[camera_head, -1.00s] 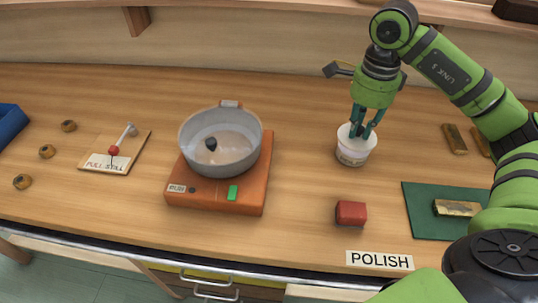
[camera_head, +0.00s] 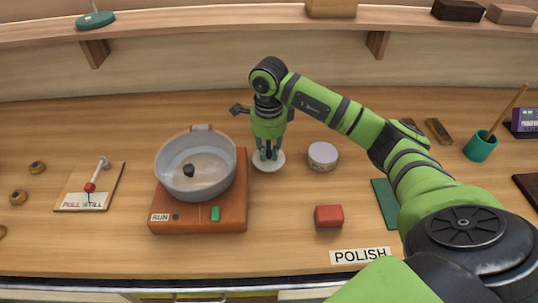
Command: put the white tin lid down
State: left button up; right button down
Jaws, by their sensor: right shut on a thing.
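The white tin lid (camera_head: 268,167) is a pale round disc just right of the orange-brown base. My right gripper (camera_head: 268,156) points down and is shut on it. The fingers cover the middle of the lid. It is at or very near the table top; I cannot tell whether it touches. The tin (camera_head: 323,157) stands to the right of the lid, apart from it, uncovered, with a greyish top. My left gripper is not in view.
A grey pan (camera_head: 195,170) sits on the orange-brown base (camera_head: 185,215) with a green button, close left of the lid. A red block (camera_head: 328,216) lies in front, above the POLISH label (camera_head: 360,255). Bare table (camera_head: 275,215) lies in front of the lid.

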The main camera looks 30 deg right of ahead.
aim_at(269, 156)
notch_tip(269, 156, down, 2)
jog(key=shift+s+f+p, duration=0.1)
jog(key=shift+f+p, duration=0.15)
jog(key=shift+p, duration=0.2)
jog(key=shift+f, duration=0.45)
jog(key=shift+f, duration=0.15)
jog(key=c, duration=1.4)
grip_release()
jog(key=shift+o, duration=1.3)
